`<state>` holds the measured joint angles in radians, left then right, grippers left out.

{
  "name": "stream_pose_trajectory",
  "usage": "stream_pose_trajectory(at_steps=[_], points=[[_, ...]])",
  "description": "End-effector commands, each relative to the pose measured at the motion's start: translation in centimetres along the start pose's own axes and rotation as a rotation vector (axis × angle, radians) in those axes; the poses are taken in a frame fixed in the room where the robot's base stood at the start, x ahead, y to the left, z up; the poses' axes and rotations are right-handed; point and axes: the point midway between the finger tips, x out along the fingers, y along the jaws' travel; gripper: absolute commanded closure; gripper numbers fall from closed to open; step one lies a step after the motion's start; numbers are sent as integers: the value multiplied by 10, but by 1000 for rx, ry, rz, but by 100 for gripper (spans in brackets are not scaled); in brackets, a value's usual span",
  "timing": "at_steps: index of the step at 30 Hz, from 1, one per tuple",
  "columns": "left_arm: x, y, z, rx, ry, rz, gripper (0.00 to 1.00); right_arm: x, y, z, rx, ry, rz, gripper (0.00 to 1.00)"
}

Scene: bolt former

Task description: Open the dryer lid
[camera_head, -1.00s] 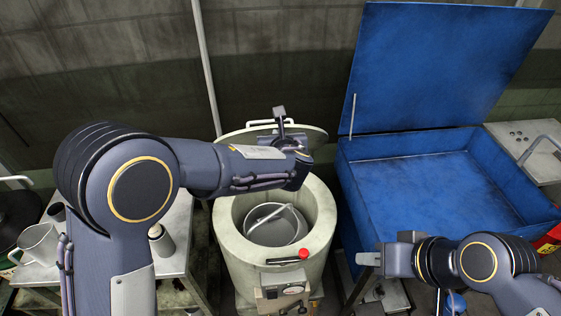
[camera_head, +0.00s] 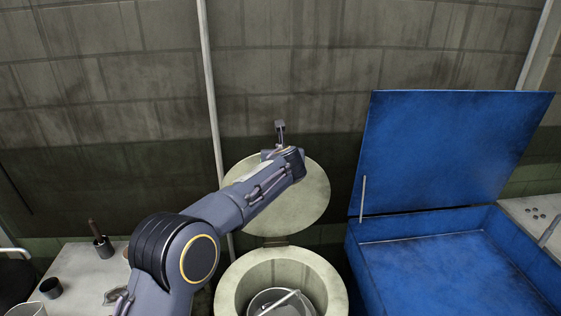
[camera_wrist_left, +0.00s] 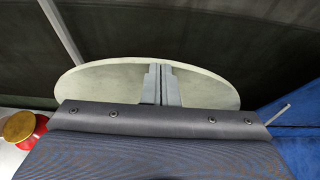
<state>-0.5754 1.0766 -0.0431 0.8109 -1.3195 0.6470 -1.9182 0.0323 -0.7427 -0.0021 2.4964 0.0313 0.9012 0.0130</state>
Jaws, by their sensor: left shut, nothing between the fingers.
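The dryer (camera_head: 235,287) is a pale cylinder at the bottom middle of the head view, with a metal basket (camera_head: 275,303) with a handle inside. Its round pale lid (camera_head: 310,205) stands raised behind the opening, tilted up on its rear hinge. My left gripper (camera_head: 280,127) is in front of the lid near its top edge, with the forearm across the lid's left part. In the left wrist view its fingers (camera_wrist_left: 161,85) are together, with the lid (camera_wrist_left: 105,82) behind them. I cannot tell whether they touch the lid. My right gripper is out of the head view.
A blue box (camera_head: 430,250) with its blue lid (camera_head: 455,150) open stands to the right of the dryer. A table (camera_head: 80,270) with cups and tools is at the left. A pipe (camera_head: 211,100) runs up the wall behind.

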Motion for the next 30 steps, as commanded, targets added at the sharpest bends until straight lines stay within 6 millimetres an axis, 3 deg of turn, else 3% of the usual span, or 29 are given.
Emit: stream_pose_trajectory(at_steps=[17,30], points=[[0,0,1,0,0,0,100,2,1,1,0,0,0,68],[-64,0,0,-1,-1,-1,100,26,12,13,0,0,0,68]])
